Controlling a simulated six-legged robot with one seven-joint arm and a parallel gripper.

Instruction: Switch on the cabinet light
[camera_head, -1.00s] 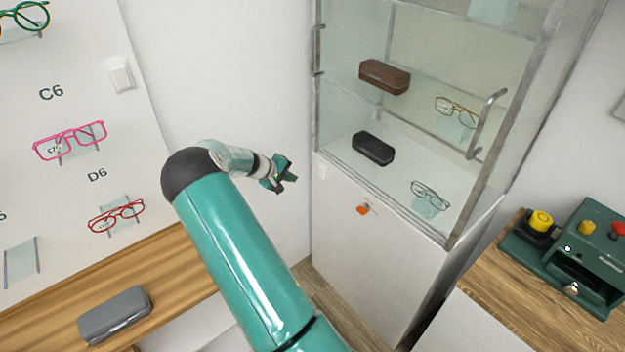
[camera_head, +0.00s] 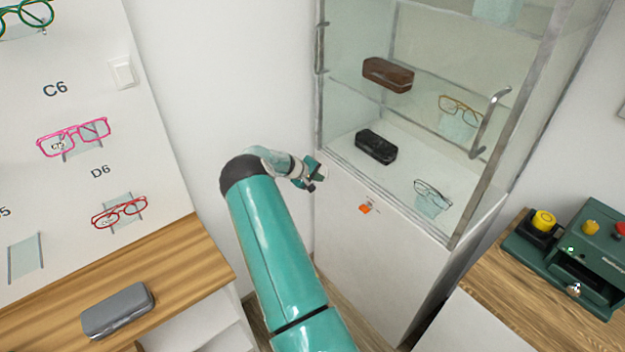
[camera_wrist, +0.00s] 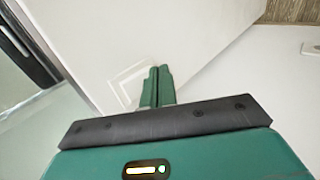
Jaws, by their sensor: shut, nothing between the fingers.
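The display cabinet (camera_head: 345,215) has a white lower body and glass shelves above. A small white switch plate (camera_wrist: 130,82) shows on a white face in the wrist view, just left of and partly behind my fingertips. In the head view my gripper (camera_head: 317,180) is at the upper left corner of the cabinet's white body and covers that spot. My gripper's green fingers (camera_wrist: 158,82) are shut together and empty, close to the plate. I cannot tell whether they touch it.
An orange tag (camera_head: 366,209) hangs on the cabinet front. Metal handles (camera_head: 490,123) stick out from the glass. A grey case (camera_head: 118,311) lies on the wooden counter, and a green machine (camera_head: 575,255) stands at right.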

